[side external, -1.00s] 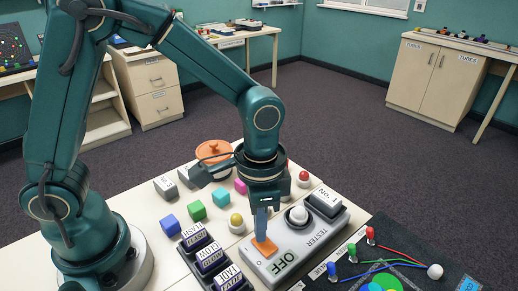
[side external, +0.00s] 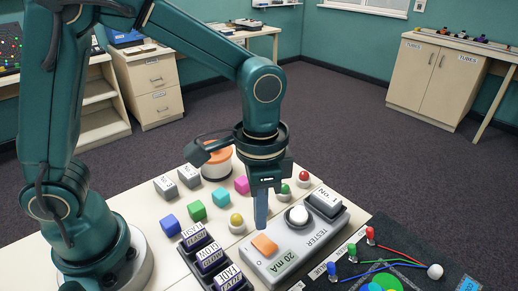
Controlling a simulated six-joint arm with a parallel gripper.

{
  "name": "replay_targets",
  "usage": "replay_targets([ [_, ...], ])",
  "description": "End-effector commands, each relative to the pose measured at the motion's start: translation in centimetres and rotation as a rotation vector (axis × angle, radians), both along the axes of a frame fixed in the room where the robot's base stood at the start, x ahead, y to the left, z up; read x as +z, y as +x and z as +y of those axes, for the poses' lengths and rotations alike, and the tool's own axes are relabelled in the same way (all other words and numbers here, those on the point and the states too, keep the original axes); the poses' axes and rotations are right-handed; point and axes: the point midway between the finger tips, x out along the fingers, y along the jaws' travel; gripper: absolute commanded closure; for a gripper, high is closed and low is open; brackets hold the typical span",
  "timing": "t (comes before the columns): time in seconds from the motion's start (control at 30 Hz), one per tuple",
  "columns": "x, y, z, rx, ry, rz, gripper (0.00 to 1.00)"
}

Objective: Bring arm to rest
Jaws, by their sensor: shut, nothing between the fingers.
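My arm reaches over the table from the left in the side external view. My gripper (side external: 262,238) points down, shut and empty, just above or beside the orange switch (side external: 265,245) on the grey tester (side external: 300,240); I cannot tell whether it still touches. The tester's display (side external: 288,264) reads "20 mA". A white dome (side external: 298,215) and a white block marked "NO 1" or similar (side external: 325,204) sit on the tester.
A rack of labelled blocks (side external: 212,262) is in front. A dark mat (side external: 405,255) with wires lies right. An orange-lidded pot (side external: 216,160) stands behind.

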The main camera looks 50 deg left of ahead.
Motion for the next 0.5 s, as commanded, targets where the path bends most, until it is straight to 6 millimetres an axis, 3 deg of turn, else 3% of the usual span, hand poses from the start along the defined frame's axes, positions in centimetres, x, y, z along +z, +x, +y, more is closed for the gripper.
replay_targets([
  [0.5,3.1,0.0,0.0,0.000,-0.001,-0.001,1.00],
])
